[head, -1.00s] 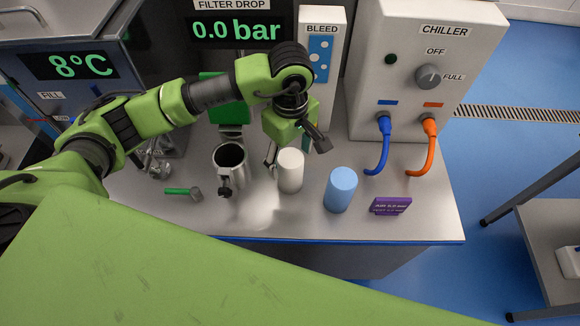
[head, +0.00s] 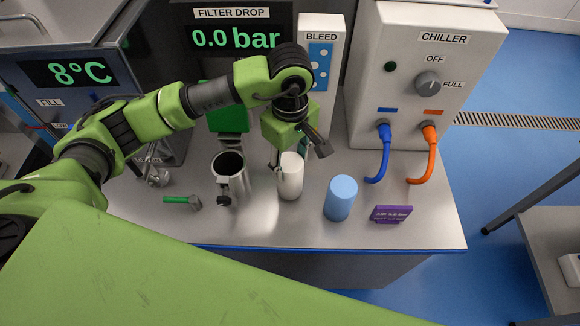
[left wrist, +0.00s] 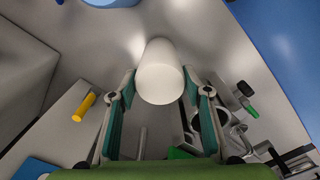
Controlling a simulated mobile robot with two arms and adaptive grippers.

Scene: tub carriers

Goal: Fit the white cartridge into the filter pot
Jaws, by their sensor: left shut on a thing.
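The white cartridge (head: 290,181) stands upright on the steel bench, right of the filter pot. My left gripper (head: 289,158) is shut on its upper part from above. In the left wrist view the white cartridge (left wrist: 160,72) sits between the two fingers of the left gripper (left wrist: 160,90). The filter pot (head: 230,187) is a steel cylinder with an open, dark top and a clamp on its front side. My right gripper is not in view.
A green-handled tool (head: 182,200) lies left of the pot. The chiller box (head: 420,85) with blue and orange hoses stands at the back right. The front bench strip is clear.

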